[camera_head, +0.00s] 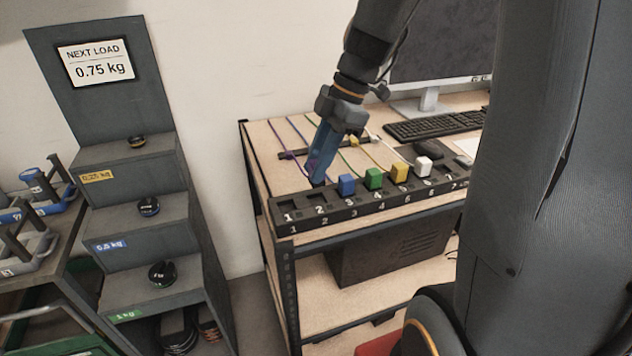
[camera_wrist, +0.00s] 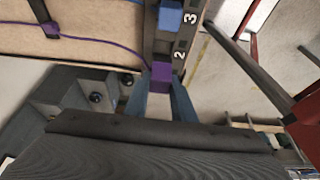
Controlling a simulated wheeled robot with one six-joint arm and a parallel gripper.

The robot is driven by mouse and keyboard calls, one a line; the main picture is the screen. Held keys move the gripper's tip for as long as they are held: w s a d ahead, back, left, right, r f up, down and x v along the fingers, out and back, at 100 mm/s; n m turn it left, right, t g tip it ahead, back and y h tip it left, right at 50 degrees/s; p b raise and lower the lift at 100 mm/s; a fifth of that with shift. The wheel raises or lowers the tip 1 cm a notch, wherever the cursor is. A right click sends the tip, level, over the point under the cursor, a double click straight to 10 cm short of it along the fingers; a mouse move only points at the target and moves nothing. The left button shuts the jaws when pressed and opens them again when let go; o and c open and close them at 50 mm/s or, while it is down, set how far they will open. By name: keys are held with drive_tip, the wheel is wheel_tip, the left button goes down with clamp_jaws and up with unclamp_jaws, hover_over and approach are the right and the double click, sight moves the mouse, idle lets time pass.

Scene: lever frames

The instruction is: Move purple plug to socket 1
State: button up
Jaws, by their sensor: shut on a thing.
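My gripper (camera_head: 317,182) is shut on the purple plug (camera_wrist: 161,77), which sits between the fingertips in the wrist view. The plug is at the left end of the black socket strip (camera_head: 345,207), by the socket marked 2. Whether it is seated or just above the strip, I cannot tell. Its purple cable (camera_wrist: 100,42) runs back across the table. Socket 1 (camera_head: 287,204) is at the strip's far left and looks empty. Socket 2 (camera_head: 317,197) also shows a dark opening in the head view.
A blue plug (camera_head: 347,184), green plug (camera_head: 373,178), yellow plug (camera_head: 399,171) and white plug (camera_head: 423,164) stand in the strip to the right. Behind are cables, a keyboard (camera_head: 430,124) and a monitor (camera_head: 440,45). A stepped weight stand (camera_head: 140,170) is at left.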

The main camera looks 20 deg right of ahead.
sight(314, 162)
wheel_tip(314, 162, up, 3)
drive_tip(key=shift+f, duration=0.1)
drive_tip(key=shift+a+r, duration=0.25)
drive_tip(key=shift+r, duration=0.1)
drive_tip(key=shift+a+f+p, duration=0.85)
drive_tip(key=shift+a+f, duration=2.4)
drive_tip(key=shift+f+b, duration=0.5)
drive_tip(key=shift+b, duration=0.1)
drive_tip(key=shift+f+b, duration=0.8)
drive_tip(key=shift+b, duration=0.75)
drive_tip(key=o, duration=1.5)
drive_tip(key=shift+r, duration=0.1)
